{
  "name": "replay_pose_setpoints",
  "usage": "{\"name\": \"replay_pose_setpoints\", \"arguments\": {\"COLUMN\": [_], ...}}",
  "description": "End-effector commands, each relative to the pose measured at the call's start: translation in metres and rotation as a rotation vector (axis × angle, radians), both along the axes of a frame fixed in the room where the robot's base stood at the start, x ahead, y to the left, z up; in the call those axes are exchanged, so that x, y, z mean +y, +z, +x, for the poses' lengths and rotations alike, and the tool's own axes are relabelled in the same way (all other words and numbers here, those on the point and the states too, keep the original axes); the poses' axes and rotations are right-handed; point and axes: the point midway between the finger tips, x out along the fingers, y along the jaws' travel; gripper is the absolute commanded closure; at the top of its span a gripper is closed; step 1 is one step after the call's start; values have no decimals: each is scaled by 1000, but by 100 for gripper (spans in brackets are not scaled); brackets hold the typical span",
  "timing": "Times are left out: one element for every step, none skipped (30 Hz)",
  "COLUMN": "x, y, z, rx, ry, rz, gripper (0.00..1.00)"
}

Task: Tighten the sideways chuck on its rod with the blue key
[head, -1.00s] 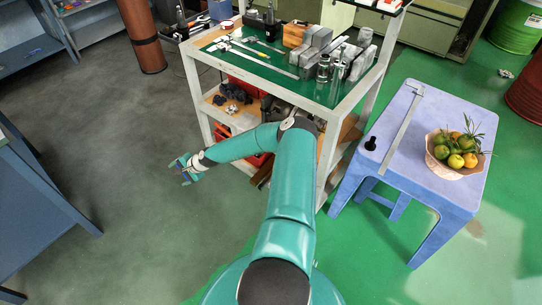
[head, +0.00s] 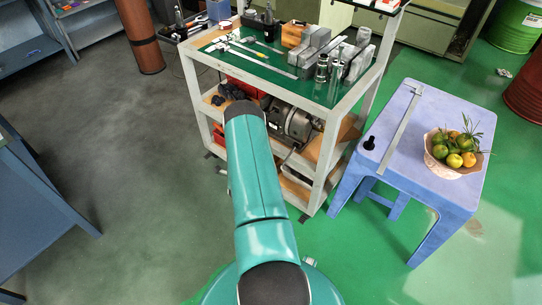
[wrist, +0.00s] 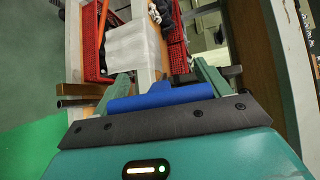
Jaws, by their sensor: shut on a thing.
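In the wrist view my gripper (wrist: 160,88) is shut on the blue key (wrist: 162,97), which lies crosswise between its two teal fingers. In the head view my arm hides the gripper and the key. A grey round metal body (head: 297,124) lies sideways on the cart's middle shelf, right of my arm. It may be the chuck, but its rod cannot be made out. I cannot pick out the chuck in the wrist view, and no contact between the key and a chuck shows.
The white-framed cart (head: 325,165) holds calipers, blocks and cylinders on its green top. Red crates (wrist: 94,40) and shelf edges show close ahead in the wrist view. A blue table (head: 425,180) with a fruit bowl (head: 446,169) stands right.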

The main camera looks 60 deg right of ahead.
Motion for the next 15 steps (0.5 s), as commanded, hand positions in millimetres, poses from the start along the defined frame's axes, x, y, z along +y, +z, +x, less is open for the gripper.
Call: {"name": "replay_pose_setpoints", "arguments": {"x": [-12,-19,-26,-31,-34,-37,-39,-40,-41,-42,-42,-43,-43,-44,-46], "y": [3,5,9,12,15,19,21,23,26,27,28,29,30,30,31], "z": [-25,-39,-59,-71,-83,-98,-108,-115,-124,-130,-134,-138,-140,-141,-141], "rx": [-4,-8,-10,-11,-11,-10,-9,-9,-8,-8,-6,-7,-7,-7,-7], "ry": [-81,-126,-180,-214,-245,-280,-300,-319,-336,-347,-355,-362,-365,-367,-368], "rz": [-42,-67,-98,-120,-139,-160,-174,-187,-199,-207,-212,-218,-221,-224,-224], "gripper": [65,65,65,65,65,65,65,65,65,65,65,65,65,65,65]}}
